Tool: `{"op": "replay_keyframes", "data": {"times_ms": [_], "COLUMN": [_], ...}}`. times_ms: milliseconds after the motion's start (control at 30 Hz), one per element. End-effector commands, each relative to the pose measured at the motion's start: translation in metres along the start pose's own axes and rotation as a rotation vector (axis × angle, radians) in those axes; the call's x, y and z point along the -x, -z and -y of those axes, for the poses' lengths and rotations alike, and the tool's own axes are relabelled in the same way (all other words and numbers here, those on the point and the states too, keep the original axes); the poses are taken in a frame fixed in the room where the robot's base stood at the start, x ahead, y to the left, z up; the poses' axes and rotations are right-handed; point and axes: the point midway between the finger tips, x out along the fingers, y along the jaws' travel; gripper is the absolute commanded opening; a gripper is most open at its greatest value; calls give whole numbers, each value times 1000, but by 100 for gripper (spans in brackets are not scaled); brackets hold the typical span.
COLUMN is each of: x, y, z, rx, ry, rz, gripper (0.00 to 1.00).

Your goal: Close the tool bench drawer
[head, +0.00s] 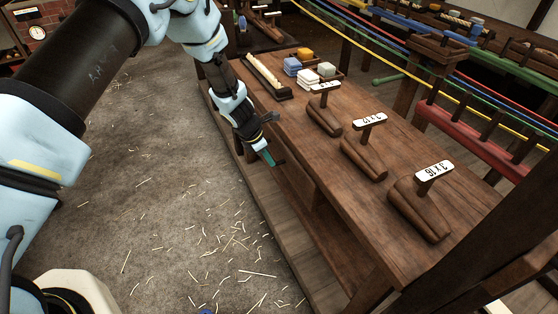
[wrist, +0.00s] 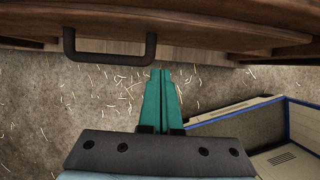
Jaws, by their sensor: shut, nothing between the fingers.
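The wooden tool bench (head: 318,160) runs from the middle to the lower right of the head view. My gripper (head: 271,160) is low beside its left long edge, pointing down, with teal fingers closed together and empty. In the wrist view a dark U-shaped handle (wrist: 110,56) sits on a brown wooden front at the top. My gripper (wrist: 161,72) has its fingertips just right of this handle and apart from it. How far the drawer stands out cannot be told; in the head view its front is not clearly visible.
On the bench top lie several wooden tools with number tags (head: 434,171), a tray of pale sticks (head: 264,76) and small coloured blocks (head: 292,66). Coloured ropes on a rail (head: 480,130) run behind. The straw-strewn floor (head: 170,190) left of the bench is open.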

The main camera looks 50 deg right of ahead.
Motion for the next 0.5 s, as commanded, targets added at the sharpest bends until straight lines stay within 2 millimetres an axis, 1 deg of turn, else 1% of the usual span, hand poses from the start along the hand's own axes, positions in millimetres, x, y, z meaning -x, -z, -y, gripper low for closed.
{"op": "replay_keyframes", "data": {"times_ms": [33,300,400,500], "x": [12,65,79,89], "y": [-5,-4,-3,-3], "z": [0,0,0,0], "rx": [-6,-5,-3,-4], "ry": [-4,-5,-3,-3], "rz": [6,4,3,3], "gripper": [0,0,0,0]}}
